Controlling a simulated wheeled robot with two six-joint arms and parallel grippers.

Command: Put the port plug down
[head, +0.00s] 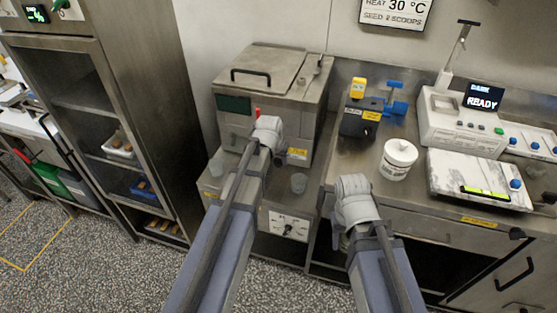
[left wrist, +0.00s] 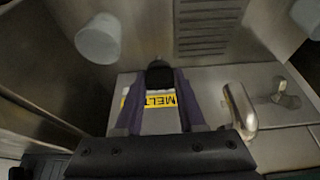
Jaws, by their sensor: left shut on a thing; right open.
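The port plug (left wrist: 160,76) appears as a small black piece between the fingertips of my left gripper (left wrist: 158,88) in the left wrist view. The gripper is shut on it, above a metal surface with a yellow MELT label (left wrist: 165,100). I cannot tell whether the plug touches anything below. In the head view my left wrist (head: 268,132) is in front of the steel machine (head: 262,90), and it hides the fingers and the plug. My right gripper (head: 338,240) is open, low at the counter's front edge, mostly hidden behind its own wrist.
A curved metal spout (left wrist: 240,110) and a winged knob (left wrist: 287,92) are right of the label. A grey cylinder (left wrist: 98,38) is at upper left. In the head view a white tub (head: 398,160), a black holder (head: 358,122) and a marble slab (head: 455,172) occupy the right counter.

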